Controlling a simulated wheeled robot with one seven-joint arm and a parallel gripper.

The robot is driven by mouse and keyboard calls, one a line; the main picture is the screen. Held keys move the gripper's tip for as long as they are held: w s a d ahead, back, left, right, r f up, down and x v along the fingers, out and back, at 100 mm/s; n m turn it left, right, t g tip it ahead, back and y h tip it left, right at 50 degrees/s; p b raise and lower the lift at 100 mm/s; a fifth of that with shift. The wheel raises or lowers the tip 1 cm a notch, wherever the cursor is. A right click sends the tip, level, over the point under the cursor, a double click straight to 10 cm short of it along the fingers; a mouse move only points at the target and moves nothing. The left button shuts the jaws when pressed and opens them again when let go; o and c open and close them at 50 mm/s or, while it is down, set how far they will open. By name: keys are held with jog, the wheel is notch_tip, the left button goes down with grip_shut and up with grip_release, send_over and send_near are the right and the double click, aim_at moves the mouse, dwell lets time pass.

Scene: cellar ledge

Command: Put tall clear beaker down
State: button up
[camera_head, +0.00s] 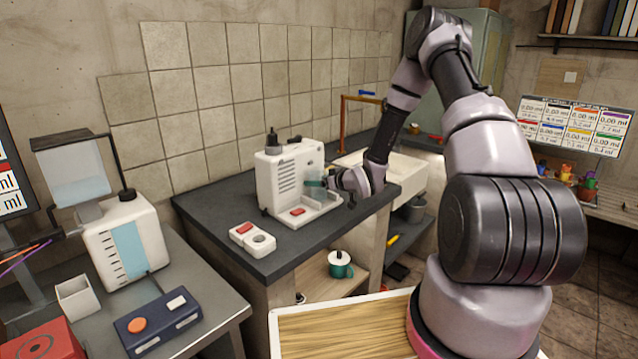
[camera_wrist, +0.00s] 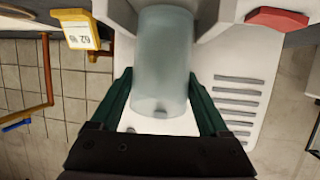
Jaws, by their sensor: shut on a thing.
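The tall clear beaker (camera_wrist: 162,45) is a pale, see-through cylinder between my gripper's two green fingers in the wrist view. My gripper (camera_wrist: 160,78) is shut on it, one finger on each side. In the head view my gripper (camera_head: 327,183) reaches to the front of a white dispensing machine (camera_head: 283,178) on the dark counter. The beaker is small and faint there, beside the machine's front and above its base. I cannot tell whether its bottom touches the base.
A small white device with a red top (camera_head: 252,238) stands at the counter's (camera_head: 215,213) front edge. A sink (camera_head: 400,172) lies to the right. Bare counter shows left of the machine.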

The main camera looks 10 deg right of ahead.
jog(key=shift+f, duration=0.25)
jog(key=o, duration=1.3)
jog(key=shift+f, duration=0.1)
jog(key=v, duration=1.2)
jog(key=s+d+r+m+g+h, duration=0.1)
jog(key=s+d+r+m+h, duration=0.15)
jog(key=r, duration=0.75)
jog(key=s+d+r+m+g+h, duration=0.2)
jog(key=s+d+r+h, duration=0.15)
jog(key=r, duration=0.55)
jog(key=s+a+r+m, duration=0.1)
jog(key=s+r, duration=0.3)
jog(key=s, duration=0.4)
jog(key=s+a+r+m+g+y, duration=0.1)
jog(key=s+a+r+m, duration=0.1)
jog(key=s+r, duration=0.3)
jog(key=s+a+r+m+g, duration=0.1)
jog(key=s+r, duration=0.4)
jog(key=s, duration=0.6)
jog(key=shift+s+a+m+y, duration=0.2)
jog(key=shift+a+m+y, duration=0.1)
jog(key=shift+a+m, duration=0.45)
